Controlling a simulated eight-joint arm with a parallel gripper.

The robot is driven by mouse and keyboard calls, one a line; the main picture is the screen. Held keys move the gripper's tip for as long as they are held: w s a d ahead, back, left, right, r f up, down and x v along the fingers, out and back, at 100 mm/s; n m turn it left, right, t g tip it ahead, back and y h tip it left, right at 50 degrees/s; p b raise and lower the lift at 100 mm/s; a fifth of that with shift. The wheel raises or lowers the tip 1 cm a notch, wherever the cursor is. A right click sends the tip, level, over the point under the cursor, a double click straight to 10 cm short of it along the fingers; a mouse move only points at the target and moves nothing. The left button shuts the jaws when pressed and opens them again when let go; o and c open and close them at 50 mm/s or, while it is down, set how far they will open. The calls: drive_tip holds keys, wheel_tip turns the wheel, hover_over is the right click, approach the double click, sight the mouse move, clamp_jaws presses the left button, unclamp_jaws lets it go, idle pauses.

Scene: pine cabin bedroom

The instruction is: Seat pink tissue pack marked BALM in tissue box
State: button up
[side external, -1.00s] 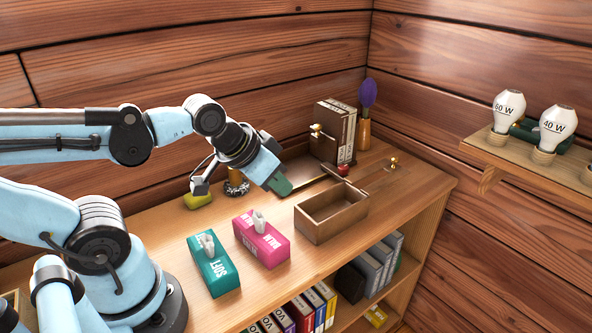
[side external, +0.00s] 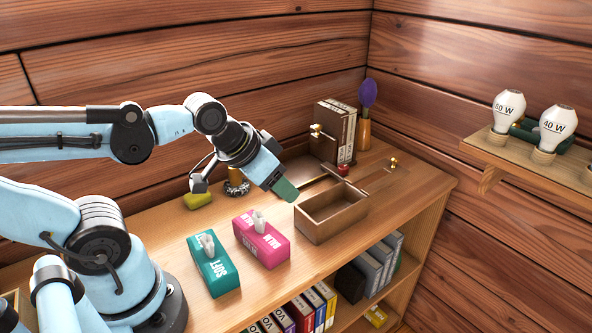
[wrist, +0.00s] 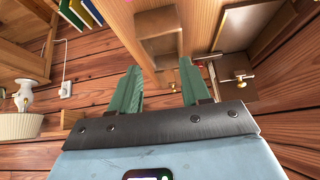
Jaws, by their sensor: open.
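The pink tissue pack marked BALM (side external: 262,241) stands on the shelf top with a white tissue tuft at its top. The tissue box (side external: 325,230) is an open, empty-looking wooden box to the right of the pack. It also shows at the top of the wrist view (wrist: 158,20). My gripper (side external: 286,190) is above the shelf top, behind and left of the box, apart from the pink pack. In the wrist view its two green fingers (wrist: 157,78) are spread with nothing between them.
A teal pack marked SOFT (side external: 213,268) stands left of the pink pack. A wooden lid-like panel with a brass knob (side external: 393,162) lies right of the box.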

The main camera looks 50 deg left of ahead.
sight(258, 216)
drive_tip(key=s+a+r+m+g, duration=0.3)
drive_tip(key=m+g, duration=0.4)
drive_tip(key=m, duration=1)
drive_tip(key=shift+f, duration=6)
clamp_jaws()
